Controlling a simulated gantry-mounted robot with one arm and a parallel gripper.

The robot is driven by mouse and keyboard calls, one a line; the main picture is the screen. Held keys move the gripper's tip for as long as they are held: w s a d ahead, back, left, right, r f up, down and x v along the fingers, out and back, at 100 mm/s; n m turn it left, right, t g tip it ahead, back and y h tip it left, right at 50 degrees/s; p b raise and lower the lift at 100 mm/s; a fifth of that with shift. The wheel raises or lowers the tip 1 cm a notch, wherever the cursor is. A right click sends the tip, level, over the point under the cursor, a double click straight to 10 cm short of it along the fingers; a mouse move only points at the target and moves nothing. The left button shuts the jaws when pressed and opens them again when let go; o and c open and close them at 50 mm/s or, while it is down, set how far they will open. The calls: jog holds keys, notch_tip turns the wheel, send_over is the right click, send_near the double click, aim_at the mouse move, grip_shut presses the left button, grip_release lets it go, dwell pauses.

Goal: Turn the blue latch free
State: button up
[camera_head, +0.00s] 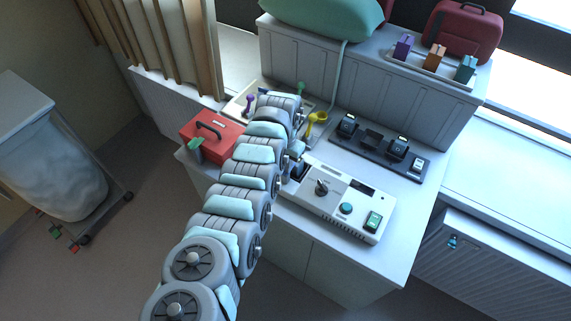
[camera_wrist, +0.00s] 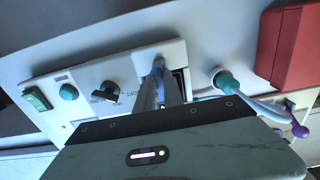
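The white control panel (camera_head: 335,200) lies on the grey counter.
The panel also has a black knob (camera_wrist: 112,92), a teal button (camera_wrist: 68,92) and a green switch (camera_wrist: 37,99). A red box (camera_head: 212,135) stands left of my arm. A teal-ended hose (camera_wrist: 226,82) is close by. A dark tray (camera_head: 375,148) with black devices lies behind.

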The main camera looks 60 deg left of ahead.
grip_shut()
jog(key=shift+m, duration=0.5)
jog(key=m+p, duration=0.1)
jog(key=m, duration=0.1)
jog(key=shift+m, duration=0.4)
jog(key=m+p, duration=0.1)
jog(key=m, duration=0.4)
jog(key=shift+m, duration=0.3)
jog(key=m, duration=0.4)
jog(key=shift+m+p, duration=0.3)
jog(key=shift+m, duration=2.2)
